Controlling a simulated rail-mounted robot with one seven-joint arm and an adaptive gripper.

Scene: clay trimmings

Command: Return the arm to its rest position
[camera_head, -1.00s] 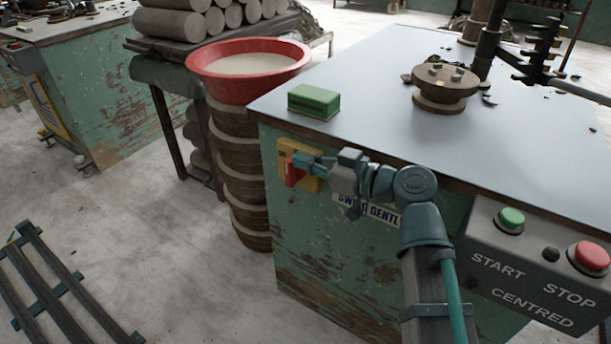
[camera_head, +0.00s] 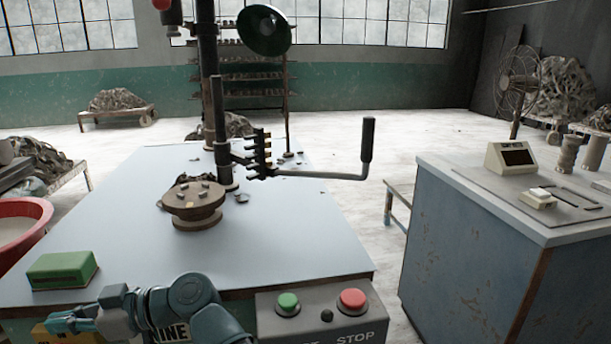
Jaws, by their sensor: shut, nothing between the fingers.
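My gripper (camera_head: 62,322) is at the lower left of the head view, at the front edge of the grey-topped bench (camera_head: 290,240). Its teal fingers are shut and empty and point left. They are in front of a yellow switch plate (camera_head: 60,338), cut off by the bottom edge; I cannot tell whether they touch it. My arm is bent, and its lower part runs out of the picture at the bottom.
A green box (camera_head: 62,270) sits on the bench just above my gripper. A control box with a green button (camera_head: 288,304) and a red button (camera_head: 352,300) is right of my arm. A round brown wheel head (camera_head: 193,203) and a long crank handle (camera_head: 367,145) stand farther back.

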